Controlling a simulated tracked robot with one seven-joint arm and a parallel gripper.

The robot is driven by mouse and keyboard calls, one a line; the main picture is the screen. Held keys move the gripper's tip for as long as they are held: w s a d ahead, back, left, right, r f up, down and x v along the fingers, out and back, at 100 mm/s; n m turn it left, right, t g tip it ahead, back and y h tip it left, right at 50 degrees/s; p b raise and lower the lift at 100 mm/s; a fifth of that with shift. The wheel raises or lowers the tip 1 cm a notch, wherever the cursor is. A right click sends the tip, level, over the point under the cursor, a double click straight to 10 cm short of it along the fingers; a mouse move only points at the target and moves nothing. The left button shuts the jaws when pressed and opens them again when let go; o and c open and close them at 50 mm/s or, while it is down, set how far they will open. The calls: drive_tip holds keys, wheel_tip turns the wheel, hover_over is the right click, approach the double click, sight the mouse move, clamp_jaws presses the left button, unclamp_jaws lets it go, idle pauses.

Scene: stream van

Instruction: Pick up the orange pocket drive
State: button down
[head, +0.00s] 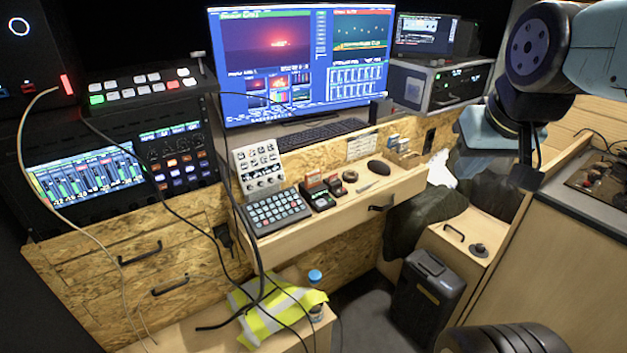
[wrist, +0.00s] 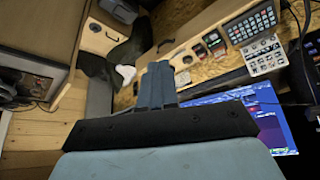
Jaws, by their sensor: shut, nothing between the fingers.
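I cannot surely make out an orange pocket drive. Small reddish-topped items (head: 314,182) lie in a group on the pull-out desk shelf, right of the grey keypad (head: 276,211); one may be the drive. The same group (wrist: 201,51) shows small in the wrist view, beyond my fingers. My gripper (wrist: 157,84) has its two blue-grey fingers together, with nothing between them. In the head view my arm hangs at the upper right, well apart from the shelf items.
A button panel (head: 259,168), dark mouse (head: 376,167) and small cardboard box (head: 405,156) share the shelf. A monitor (head: 301,62) and keyboard (head: 322,134) stand behind. Black cables (head: 259,262) hang before the shelf's left end. A black case (head: 428,296) stands below on the right.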

sight(314, 174)
drive_tip(key=c, duration=1.8)
unclamp_jaws()
